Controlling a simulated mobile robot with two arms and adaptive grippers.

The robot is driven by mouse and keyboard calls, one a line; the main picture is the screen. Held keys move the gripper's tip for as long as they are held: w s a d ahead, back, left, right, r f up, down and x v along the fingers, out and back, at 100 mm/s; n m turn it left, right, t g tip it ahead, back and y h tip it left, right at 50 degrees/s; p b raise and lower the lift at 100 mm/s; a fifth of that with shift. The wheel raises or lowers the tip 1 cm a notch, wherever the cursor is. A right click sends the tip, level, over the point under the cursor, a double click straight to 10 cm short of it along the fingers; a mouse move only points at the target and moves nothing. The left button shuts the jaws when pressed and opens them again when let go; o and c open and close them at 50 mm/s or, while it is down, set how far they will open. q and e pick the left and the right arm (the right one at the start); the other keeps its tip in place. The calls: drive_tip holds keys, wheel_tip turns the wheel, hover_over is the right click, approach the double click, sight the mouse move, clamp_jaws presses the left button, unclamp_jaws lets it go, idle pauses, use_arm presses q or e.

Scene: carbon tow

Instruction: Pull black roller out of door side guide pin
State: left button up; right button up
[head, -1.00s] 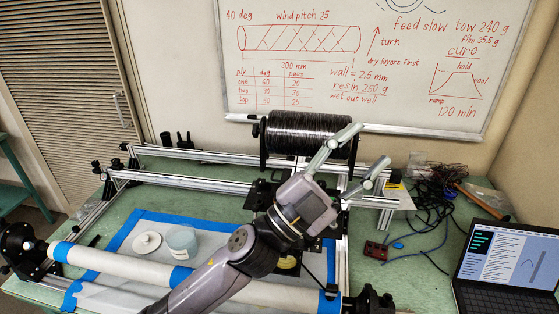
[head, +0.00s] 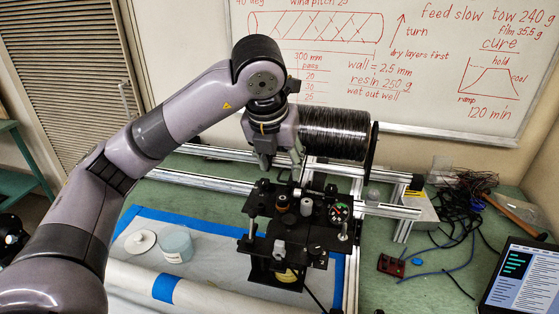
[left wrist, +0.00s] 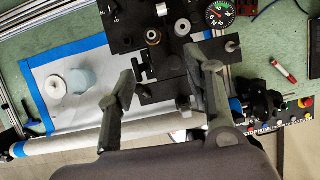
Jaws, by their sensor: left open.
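The black guide carriage (head: 300,225) sits on the metal rails and carries several upright pins and rollers. A copper-coloured roller (head: 282,201) and a pale grey roller (head: 306,206) stand on it. In the left wrist view a short dark cylinder (left wrist: 174,62) stands on the plate; I cannot tell whether it is the black roller. The door side pins are at the carriage's left. My left gripper (head: 280,165) points down above the carriage's back edge, open and empty. In the left wrist view its spread fingers (left wrist: 160,65) frame part of the carriage. My right gripper is not visible.
A black tow spool (head: 333,135) stands close behind my left gripper. A round dial (head: 340,212) sits at the carriage's right. A white lid (head: 141,242) and a cup (head: 176,246) lie left, behind the white tube (head: 130,280).

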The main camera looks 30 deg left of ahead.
use_arm(q)
drive_tip(key=a, duration=0.1)
approach(283, 200)
drive_tip(key=shift+y, duration=0.3)
drive_tip(key=p+x, duration=0.1)
drive_tip(key=x, duration=0.4)
drive_tip(key=p+x, duration=0.1)
drive_tip(key=x, duration=0.4)
drive_tip(key=shift+w+f, duration=0.15)
drive_tip(key=shift+w, duration=0.2)
drive_tip(key=shift+c, duration=0.3)
clamp_jaws()
drive_tip(key=c, duration=0.6)
unclamp_jaws()
clamp_jaws()
